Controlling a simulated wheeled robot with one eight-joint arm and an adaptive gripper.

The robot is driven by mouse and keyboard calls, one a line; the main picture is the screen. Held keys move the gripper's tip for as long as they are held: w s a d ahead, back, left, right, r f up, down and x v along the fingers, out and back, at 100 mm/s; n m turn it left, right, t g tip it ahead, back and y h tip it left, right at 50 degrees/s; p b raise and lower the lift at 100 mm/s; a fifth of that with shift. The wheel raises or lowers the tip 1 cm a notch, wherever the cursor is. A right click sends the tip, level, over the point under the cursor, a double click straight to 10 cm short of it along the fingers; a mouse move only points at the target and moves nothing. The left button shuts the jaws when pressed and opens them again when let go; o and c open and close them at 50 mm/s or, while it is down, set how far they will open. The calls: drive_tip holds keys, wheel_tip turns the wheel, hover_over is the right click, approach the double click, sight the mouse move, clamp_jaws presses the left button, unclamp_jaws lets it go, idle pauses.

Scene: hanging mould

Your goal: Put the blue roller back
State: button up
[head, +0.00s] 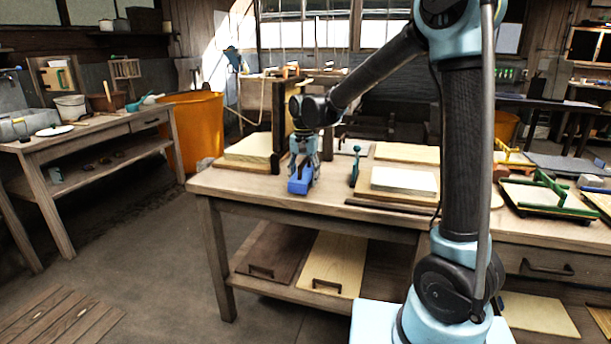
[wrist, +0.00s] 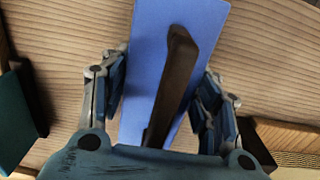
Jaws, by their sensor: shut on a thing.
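The blue roller (head: 298,187) is at the front left of the wooden workbench (head: 262,192). In the wrist view the blue roller (wrist: 150,45) shows as a broad flat blue face with a dark handle bar running along it. My gripper (head: 303,172) points down at it, with its fingers on either side in the wrist view (wrist: 162,85), shut on it. The roller is at or just above the bench top; I cannot tell whether it touches. Its underside is hidden.
A teal upright tool (head: 355,166) stands just right of the roller. Further right lies a pale slab (head: 404,180) on boards. A dark upright post (head: 279,125) and a pale block (head: 248,149) stand behind left. A green-framed tray (head: 548,200) is at the right.

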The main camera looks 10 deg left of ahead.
drive_tip(key=o, duration=1.4)
drive_tip(key=shift+o, duration=0.2)
drive_tip(key=shift+r, duration=0.1)
